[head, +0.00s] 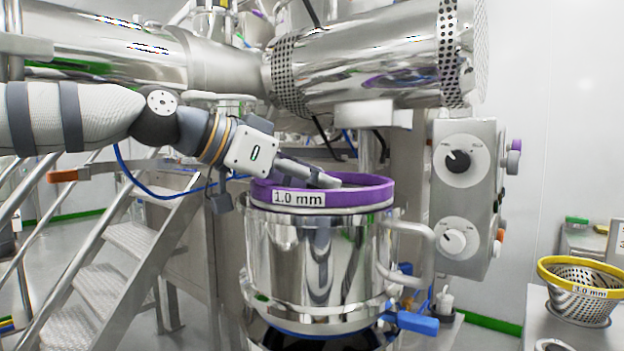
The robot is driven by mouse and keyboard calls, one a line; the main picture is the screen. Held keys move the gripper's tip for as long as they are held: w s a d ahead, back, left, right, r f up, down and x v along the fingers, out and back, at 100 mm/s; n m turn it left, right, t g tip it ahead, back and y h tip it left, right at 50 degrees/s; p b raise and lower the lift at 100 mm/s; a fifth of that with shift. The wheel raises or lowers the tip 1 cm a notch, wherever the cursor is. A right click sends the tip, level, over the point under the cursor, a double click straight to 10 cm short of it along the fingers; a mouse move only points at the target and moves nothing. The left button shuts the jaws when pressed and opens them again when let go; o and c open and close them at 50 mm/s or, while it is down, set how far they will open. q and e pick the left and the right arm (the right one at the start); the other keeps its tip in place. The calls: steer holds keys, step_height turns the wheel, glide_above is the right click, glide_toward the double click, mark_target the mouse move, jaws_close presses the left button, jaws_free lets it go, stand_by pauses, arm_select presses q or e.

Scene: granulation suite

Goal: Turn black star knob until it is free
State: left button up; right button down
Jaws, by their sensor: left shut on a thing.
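My left gripper (328,182) reaches in from the left over the open top of the purple-rimmed 1.0 mm screen (335,198). Its fingers point right and slightly down toward the middle of the ring. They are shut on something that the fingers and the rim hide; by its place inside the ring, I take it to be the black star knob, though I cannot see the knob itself. The screen sits level on top of a shiny steel vessel (315,250). My right gripper is not in view.
A yellow-rimmed 3.0 mm screen (582,290) stands on a bench at the right. A grey control box (467,200) with two dials is right of the vessel. A large steel cylinder (360,60) hangs overhead. Metal stairs (130,240) stand at left.

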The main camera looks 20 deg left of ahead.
arm_select(q)
steer(key=shift+y, duration=0.3)
steer(key=o, duration=1.2)
steer(key=shift+c, duration=0.2)
steer(key=shift+s, duration=0.1)
steer(key=v, duration=1.2)
steer(key=shift+f, duration=0.15)
